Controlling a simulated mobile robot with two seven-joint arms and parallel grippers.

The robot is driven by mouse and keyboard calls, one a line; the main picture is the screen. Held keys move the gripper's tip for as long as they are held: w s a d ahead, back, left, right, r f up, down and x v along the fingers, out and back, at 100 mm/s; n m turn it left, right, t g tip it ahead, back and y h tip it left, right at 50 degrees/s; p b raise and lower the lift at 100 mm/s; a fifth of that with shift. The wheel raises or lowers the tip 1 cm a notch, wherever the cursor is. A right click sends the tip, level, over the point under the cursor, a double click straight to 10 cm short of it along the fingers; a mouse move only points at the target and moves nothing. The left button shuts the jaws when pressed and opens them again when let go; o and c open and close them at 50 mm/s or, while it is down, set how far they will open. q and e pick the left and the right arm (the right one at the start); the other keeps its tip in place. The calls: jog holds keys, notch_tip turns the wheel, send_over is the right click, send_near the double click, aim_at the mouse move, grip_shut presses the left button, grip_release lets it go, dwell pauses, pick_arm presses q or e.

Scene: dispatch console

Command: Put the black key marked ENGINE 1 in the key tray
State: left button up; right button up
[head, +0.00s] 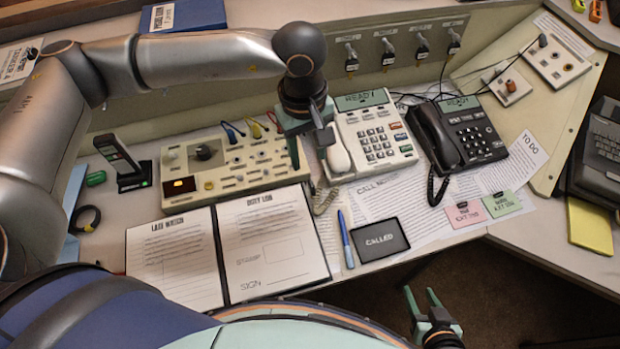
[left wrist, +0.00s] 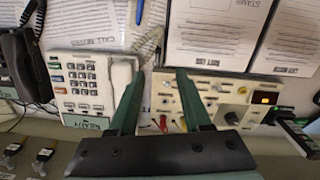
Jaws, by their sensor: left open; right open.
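Several keys with black heads hang in a row on the cream back panel: one (head: 351,56) at the left, then others (head: 388,51), (head: 421,46) and (head: 454,40) to its right. Their labels are too small to read, so I cannot tell which is ENGINE 1. Two keys show in the left wrist view (left wrist: 11,152), (left wrist: 42,158). My left gripper (head: 307,150) is open and empty above the desk, between console and white phone. My right gripper (head: 421,294) is open and empty beyond the desk's front edge.
A white phone (head: 372,140) and black phone (head: 468,130) stand below the keys. A switch console (head: 228,165), a radio in its stand (head: 120,155) and an open log binder (head: 222,250) are at left. A blue pen (head: 345,240) and papers cover the middle desk.

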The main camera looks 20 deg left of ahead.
aim_at(311, 179)
pick_arm(q)
jog(key=f, duration=0.4)
jog(key=f+m+p, duration=0.1)
jog(key=f, duration=0.3)
jog(key=w+f+m+p, duration=0.1)
jog(key=f, duration=0.3)
jog(key=shift+w+d+f, duration=0.1)
jog(key=shift+d+f, duration=0.05)
jog(key=shift+f, duration=0.15)
grip_shut()
dwell(0.4)
